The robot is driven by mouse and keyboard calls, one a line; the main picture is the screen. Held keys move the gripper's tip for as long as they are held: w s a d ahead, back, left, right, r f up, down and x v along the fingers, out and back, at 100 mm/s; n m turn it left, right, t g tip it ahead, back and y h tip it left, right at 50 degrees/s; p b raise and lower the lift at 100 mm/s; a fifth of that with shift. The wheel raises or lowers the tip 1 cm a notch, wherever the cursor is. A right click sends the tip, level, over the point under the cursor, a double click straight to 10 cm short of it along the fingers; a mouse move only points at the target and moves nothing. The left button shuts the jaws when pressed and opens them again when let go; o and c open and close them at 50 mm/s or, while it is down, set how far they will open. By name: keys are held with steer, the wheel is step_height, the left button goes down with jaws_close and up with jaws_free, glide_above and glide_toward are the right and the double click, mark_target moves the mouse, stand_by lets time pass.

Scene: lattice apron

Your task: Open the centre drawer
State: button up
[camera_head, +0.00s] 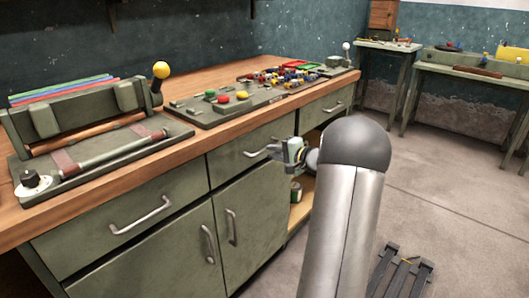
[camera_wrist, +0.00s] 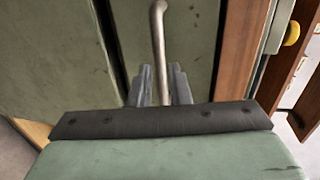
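The centre drawer (camera_head: 230,158) is a green drawer front under the wooden worktop. It looks closed, flush with its neighbours. Its curved metal handle (camera_head: 255,154) is partly hidden by my gripper (camera_head: 279,150), which reaches it from the right. In the wrist view the handle (camera_wrist: 158,45) runs down between the two grey fingers of my gripper (camera_wrist: 161,88). The fingers are close together, one on each side of the bar, and appear shut on it. The exact contact is hard to see.
The left drawer (camera_head: 110,228) and the right drawer (camera_head: 322,112) look closed. Cabinet doors (camera_head: 245,225) with handles lie below. An open shelf with a can (camera_head: 296,191) is beside them. The worktop (camera_head: 185,77) overhangs the drawers. A dark slatted object (camera_head: 400,272) lies on the floor.

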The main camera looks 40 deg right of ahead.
mark_target(265, 150)
steer(key=shift+x, duration=2.3)
steer(key=shift+c, duration=0.4)
jaws_close()
